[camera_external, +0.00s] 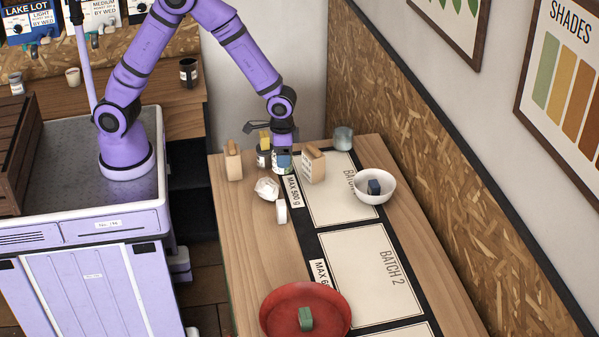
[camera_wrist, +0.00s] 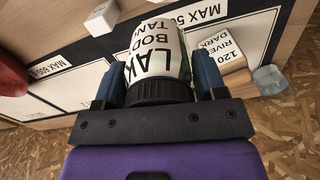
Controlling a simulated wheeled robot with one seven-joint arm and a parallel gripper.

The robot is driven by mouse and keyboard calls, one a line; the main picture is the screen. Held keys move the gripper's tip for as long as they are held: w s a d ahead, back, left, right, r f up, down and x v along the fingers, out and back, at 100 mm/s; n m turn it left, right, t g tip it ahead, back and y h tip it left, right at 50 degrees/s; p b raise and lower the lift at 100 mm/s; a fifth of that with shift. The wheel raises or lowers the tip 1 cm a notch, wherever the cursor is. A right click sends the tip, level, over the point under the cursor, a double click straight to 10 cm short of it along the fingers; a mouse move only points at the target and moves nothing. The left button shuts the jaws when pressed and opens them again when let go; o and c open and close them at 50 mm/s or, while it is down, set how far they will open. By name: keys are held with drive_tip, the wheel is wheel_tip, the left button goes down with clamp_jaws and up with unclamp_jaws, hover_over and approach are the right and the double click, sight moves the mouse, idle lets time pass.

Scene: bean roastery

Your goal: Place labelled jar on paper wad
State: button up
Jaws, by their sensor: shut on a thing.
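The labelled jar (camera_wrist: 157,55) has a white label with black letters and a dark lid. In the wrist view it sits between the two blue fingers of my gripper (camera_wrist: 157,85), which is shut on it. In the external view my gripper (camera_external: 282,150) holds the jar (camera_external: 283,165) low over the table, beside the tan bag; I cannot tell if its base touches anything. The paper wad (camera_external: 266,188), white and crumpled, lies on the wood just in front and to the left of the jar. I cannot make out the wad in the wrist view.
A tan labelled bag (camera_external: 314,166) stands close right of the jar. Another jar (camera_external: 263,158) is close left. A wooden block (camera_external: 233,162), white piece (camera_external: 282,211), glass (camera_external: 343,138), white bowl (camera_external: 386,195) and red plate (camera_external: 275,311) surround this area. The Batch 2 panel is clear.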

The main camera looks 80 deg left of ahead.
drive_tip(key=s+a, duration=0.3)
drive_tip(key=s, duration=0.1)
hover_over(268, 186)
drive_tip(key=shift+n, duration=0.4)
drive_tip(key=shift+f, duration=3.85)
drive_tip(key=shift+f, duration=0.1)
drive_tip(key=o, duration=1)
drive_tip(key=shift+o, duration=0.2)
